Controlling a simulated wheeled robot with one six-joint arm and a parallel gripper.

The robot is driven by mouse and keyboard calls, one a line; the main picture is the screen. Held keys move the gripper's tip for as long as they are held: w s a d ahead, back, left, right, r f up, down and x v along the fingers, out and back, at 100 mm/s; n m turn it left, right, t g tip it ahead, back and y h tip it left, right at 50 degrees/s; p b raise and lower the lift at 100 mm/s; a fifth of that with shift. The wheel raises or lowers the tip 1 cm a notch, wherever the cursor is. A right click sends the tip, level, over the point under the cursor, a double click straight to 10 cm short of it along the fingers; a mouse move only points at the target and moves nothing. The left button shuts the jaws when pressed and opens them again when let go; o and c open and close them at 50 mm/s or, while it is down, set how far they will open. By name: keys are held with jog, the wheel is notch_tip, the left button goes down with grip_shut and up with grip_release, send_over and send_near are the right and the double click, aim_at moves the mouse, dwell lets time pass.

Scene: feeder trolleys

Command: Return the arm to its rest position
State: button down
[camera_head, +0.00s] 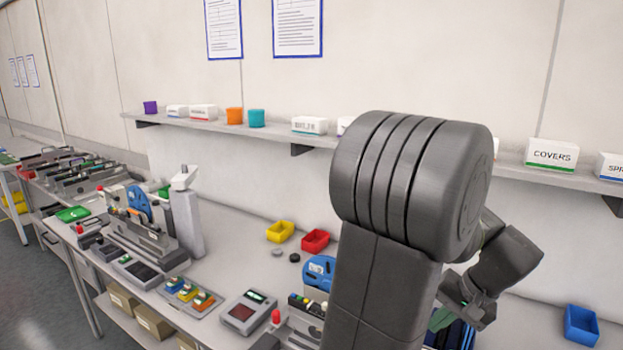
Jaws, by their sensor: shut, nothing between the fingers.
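My arm (408,190) rises large and grey in the right half of the view, with its rounded elbow at the top. The lower links bend behind it to the right, and a dark wrist link (507,262) slopes down to the left. My gripper (449,312) is at the end of that link, low over the bench, partly hidden behind the arm. It is shut, with no object seen in it. Its fingertips are hard to make out.
The grey bench (237,238) carries feeders, a yellow bin (280,231), a red bin (315,241) and a blue bin (580,325). A wall shelf (270,133) behind holds small boxes and cups, including a COVERS box (551,154). The arm hides part of the shelf and bench.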

jog(key=d+v, duration=0.1)
jog(key=v, duration=0.9)
jog(key=shift+s+b, duration=0.45)
jog(key=shift+d, duration=0.1)
